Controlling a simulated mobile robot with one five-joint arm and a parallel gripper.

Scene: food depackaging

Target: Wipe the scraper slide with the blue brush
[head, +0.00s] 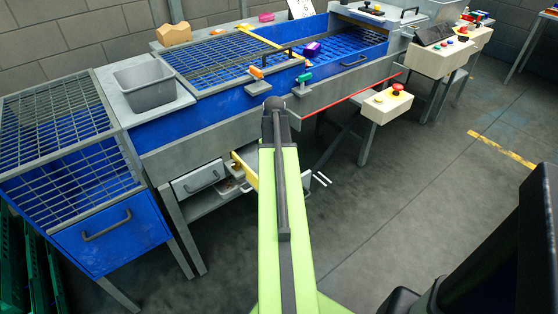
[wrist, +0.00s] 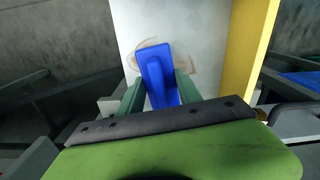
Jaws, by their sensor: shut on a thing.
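My gripper (wrist: 160,90) is shut on the blue brush (wrist: 154,55), whose body stands between the two green fingers in the wrist view. Behind the brush is a pale flat panel with a yellow edge strip on its right, apparently the scraper slide (wrist: 205,25). Brown smears mark the panel on both sides of the brush. The brush overlaps the smeared area, but I cannot tell whether it touches the surface. In the head view my arm hides the gripper and brush; a yellow-edged part (head: 245,170) shows just left of the arm, under the worktable.
A blue worktable with a metal grid (head: 205,60) spans the back. A grey bin (head: 145,86) stands at its left. An open-looking drawer (head: 197,180) sits below. A control box with a red button (head: 387,103) stands right of my arm.

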